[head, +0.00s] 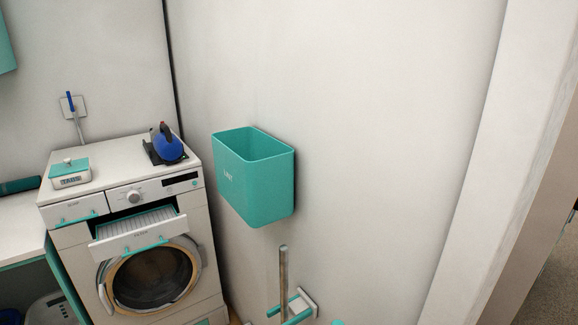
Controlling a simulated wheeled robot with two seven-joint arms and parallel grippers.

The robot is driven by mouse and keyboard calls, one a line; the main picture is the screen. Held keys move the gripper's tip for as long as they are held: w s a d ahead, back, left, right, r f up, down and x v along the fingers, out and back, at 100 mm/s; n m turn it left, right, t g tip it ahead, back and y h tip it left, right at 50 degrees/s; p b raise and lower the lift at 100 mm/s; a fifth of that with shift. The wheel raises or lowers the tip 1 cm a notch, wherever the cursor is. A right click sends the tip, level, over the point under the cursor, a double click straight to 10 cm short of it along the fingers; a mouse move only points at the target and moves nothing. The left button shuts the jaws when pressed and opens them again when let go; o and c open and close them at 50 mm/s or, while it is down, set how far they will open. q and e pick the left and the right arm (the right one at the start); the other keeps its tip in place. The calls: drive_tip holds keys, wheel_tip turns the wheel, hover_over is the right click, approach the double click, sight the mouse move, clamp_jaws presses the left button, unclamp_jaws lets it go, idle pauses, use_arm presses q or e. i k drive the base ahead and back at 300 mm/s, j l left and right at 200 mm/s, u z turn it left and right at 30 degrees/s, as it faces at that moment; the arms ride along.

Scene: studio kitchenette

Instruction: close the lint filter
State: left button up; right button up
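The lint filter (140,232) is a white drawer with a ribbed grey top and a teal handle, in the upper front of the white dryer (75,238) in the head view. It stands pulled out, tilted down a little at the front, above the round door (152,278). A dark gap shows above it, under the control panel. Neither of my grippers is in view, and nothing touches the filter.
A teal lint bin (262,190) hangs on the wall to the right of the dryer. A blue iron (167,144) and a small teal-topped scale-like box (70,176) stand on the dryer. A rod (283,268) rises by a wall holder (308,301) at the bottom.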

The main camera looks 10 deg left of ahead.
sight(128, 236)
drive_tip(key=u, duration=1.4)
